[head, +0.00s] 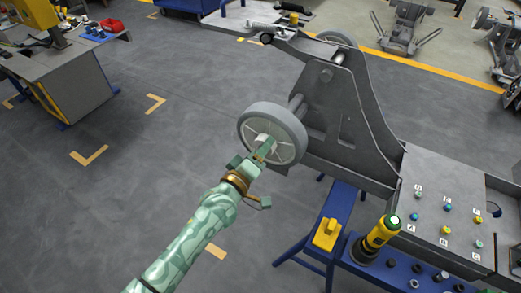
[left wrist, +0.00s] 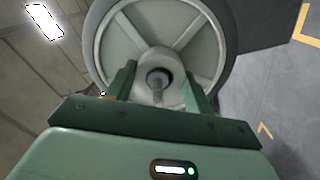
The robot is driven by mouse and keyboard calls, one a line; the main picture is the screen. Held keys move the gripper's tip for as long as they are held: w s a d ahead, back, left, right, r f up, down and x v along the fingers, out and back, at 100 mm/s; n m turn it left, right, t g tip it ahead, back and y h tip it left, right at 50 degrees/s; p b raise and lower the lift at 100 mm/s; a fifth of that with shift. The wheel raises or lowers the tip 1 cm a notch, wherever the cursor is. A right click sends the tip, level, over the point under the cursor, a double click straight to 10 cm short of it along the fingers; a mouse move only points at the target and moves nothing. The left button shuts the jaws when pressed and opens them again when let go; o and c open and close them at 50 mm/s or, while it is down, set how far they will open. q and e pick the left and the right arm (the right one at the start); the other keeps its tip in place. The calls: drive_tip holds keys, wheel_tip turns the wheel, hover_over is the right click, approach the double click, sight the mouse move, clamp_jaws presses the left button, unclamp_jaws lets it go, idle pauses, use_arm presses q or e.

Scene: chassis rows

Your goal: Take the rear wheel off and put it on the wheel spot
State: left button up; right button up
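A grey spoked wheel (head: 287,123) sits upright on the near side of the grey chassis (head: 345,110). My left gripper (head: 262,146) is at the wheel's hub, its arm coming up from below. In the left wrist view the wheel (left wrist: 205,35) fills the top. The two green fingers of my left gripper (left wrist: 158,88) stand apart on either side of the pale hub (left wrist: 158,62), with a narrow gap visible beside it. The hub shows a dark centre and a bolt-like stub. My right gripper is out of view. No spot labelled for a wheel can be read.
Orange corner marks (head: 90,155) lie on the open grey floor at left. A workbench (head: 65,75) stands further left. A blue bench (head: 385,265) with a yellow-and-black tool (head: 378,237) is at lower right. Another wheel (head: 337,39) shows behind the chassis.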

use_arm(q)
drive_tip(key=shift+r, duration=0.15)
drive_tip(key=c, duration=0.3)
drive_tip(key=shift+p+v, duration=1.5)
drive_tip(key=shift+v, duration=1.95)
drive_tip(key=shift+c, duration=0.2)
drive_tip(key=p+v, duration=0.2)
drive_tip(key=v, duration=0.5)
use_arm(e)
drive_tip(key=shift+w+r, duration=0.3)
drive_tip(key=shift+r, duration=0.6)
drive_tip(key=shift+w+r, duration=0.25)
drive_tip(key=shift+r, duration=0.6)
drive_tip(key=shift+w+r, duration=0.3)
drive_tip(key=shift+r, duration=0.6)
use_arm(q)
drive_tip(key=shift+s, duration=0.15)
